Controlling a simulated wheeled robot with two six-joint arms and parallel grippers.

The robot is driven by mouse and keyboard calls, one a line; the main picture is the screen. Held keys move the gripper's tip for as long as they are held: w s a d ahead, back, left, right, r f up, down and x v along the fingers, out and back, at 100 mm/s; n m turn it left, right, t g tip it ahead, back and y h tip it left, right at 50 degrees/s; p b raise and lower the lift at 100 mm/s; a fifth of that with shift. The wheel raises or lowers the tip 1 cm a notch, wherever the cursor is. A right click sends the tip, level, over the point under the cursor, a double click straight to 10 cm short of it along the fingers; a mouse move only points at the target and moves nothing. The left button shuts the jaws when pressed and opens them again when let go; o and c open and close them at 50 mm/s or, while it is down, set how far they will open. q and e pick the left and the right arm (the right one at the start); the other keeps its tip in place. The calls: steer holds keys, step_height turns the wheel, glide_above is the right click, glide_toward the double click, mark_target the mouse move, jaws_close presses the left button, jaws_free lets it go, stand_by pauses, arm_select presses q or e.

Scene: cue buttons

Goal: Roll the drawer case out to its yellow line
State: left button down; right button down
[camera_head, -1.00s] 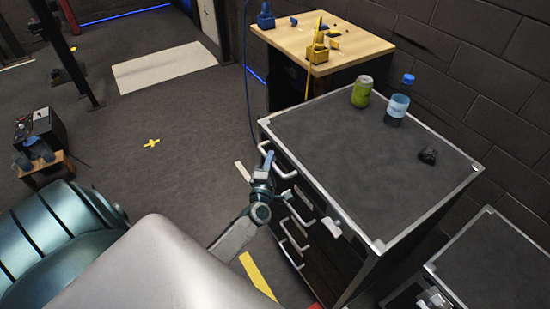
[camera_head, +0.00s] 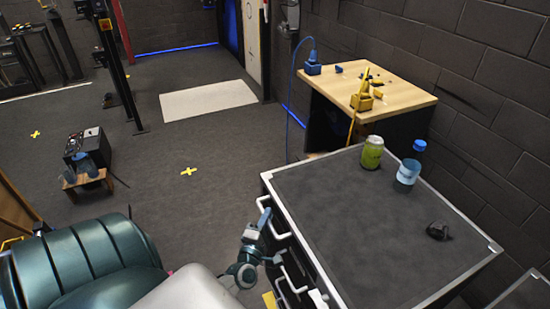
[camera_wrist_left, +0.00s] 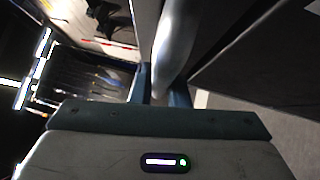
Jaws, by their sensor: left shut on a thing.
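The drawer case (camera_head: 390,240) has a dark grey top with metal edges. It stands at the lower right in the head view, with silver handles (camera_head: 288,282) on its left-facing front. My left gripper (camera_head: 266,222) is at that front, shut on an upper handle. The left wrist view shows the silver handle bar (camera_wrist_left: 174,50) between the fingers. My right gripper is not in view.
Another case (camera_head: 525,292) is at lower right. Open floor lies left.

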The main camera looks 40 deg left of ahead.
arm_select(q)
steer(key=shift+s+a+f, duration=0.1)
steer(key=shift+s, duration=0.25)
steer(key=c, duration=1.4)
jaws_free()
steer(key=b+v, duration=0.3)
steer(key=v, duration=0.7)
steer(key=shift+s+b, duration=0.3)
steer(key=shift+s, duration=0.1)
